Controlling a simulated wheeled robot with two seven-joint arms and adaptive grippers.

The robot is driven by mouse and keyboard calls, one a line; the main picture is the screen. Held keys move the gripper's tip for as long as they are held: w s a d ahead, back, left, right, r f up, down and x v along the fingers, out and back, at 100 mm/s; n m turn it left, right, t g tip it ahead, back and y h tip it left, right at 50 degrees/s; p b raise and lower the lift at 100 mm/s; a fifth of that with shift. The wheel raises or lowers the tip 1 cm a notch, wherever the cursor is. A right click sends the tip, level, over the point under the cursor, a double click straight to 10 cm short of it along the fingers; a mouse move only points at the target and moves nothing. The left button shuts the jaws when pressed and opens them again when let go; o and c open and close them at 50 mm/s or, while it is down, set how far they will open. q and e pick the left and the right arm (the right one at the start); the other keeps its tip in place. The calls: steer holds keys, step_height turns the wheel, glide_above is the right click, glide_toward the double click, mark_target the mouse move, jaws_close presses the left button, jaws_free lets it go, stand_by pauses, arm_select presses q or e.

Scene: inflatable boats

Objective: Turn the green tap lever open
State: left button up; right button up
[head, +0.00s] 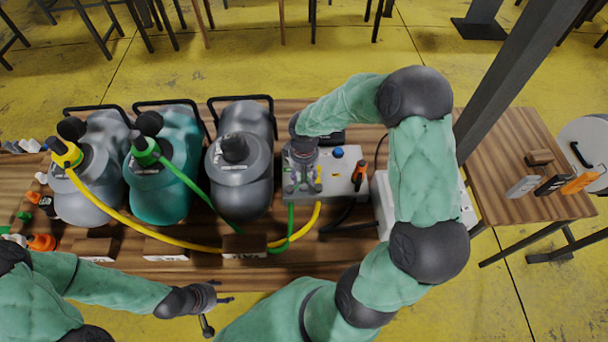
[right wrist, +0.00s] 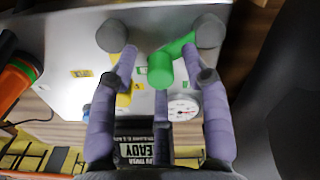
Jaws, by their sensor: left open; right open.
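The green tap lever (right wrist: 172,60) shows in the right wrist view on the face of a grey box (right wrist: 65,45). My right gripper (right wrist: 158,35) is open, with its fingertips on either side of the lever; I cannot tell whether they touch it. In the head view my right gripper (head: 302,188) reaches down over the grey box (head: 340,168) and mostly hides the tap. My left gripper (head: 217,313) is open and empty at the table's front edge.
Three tanks, grey with a yellow cap (head: 88,192), teal (head: 160,190) and dark grey (head: 240,180), stand left of the box. A yellow hose (head: 150,228) and a green hose (head: 187,182) run to it. A gauge (right wrist: 182,108) and an orange-handled item (head: 359,174) are near the tap.

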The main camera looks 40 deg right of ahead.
step_height(320, 180, up, 12)
stand_by(0.5)
stand_by(0.4)
